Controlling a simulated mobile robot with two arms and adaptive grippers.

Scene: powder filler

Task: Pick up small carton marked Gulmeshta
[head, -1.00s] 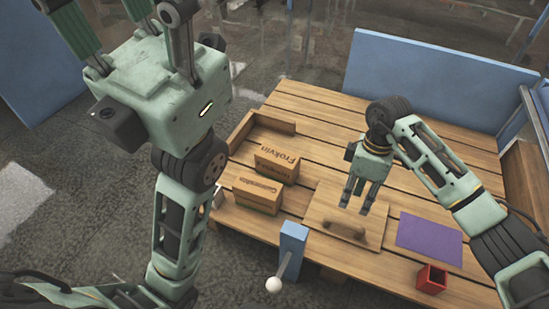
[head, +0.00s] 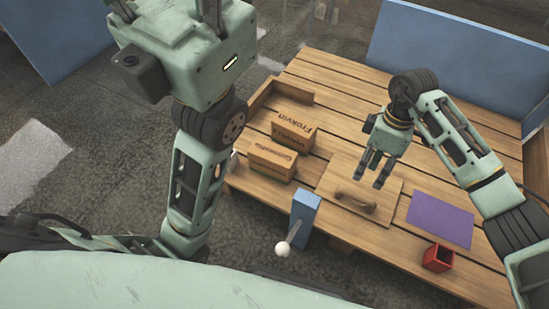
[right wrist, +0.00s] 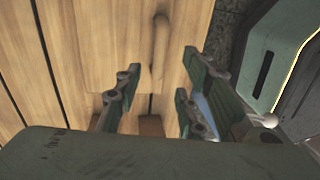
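Two small brown cartons stand close together at the left side of the wooden table. The rear one (head: 293,130) reads Frokvin, upside down. The front one (head: 271,160) has upside-down lettering that is hard to read and could be Gulmeshta. My right gripper (head: 376,172) is open and empty, to the right of both cartons, above a wooden board; its spread fingers also show in the right wrist view (right wrist: 158,85). My left gripper (head: 165,8) is large and close at the top left, away from the cartons. Its fingertips are cut off by the frame.
The wooden board (head: 388,188) has a handle (head: 356,200). A purple mat (head: 441,219), a red open box (head: 438,258) and a blue block with a white-knobbed lever (head: 304,213) are nearby. A low wooden edge (head: 262,95) stands behind the cartons. Blue panels (head: 450,75) border the table.

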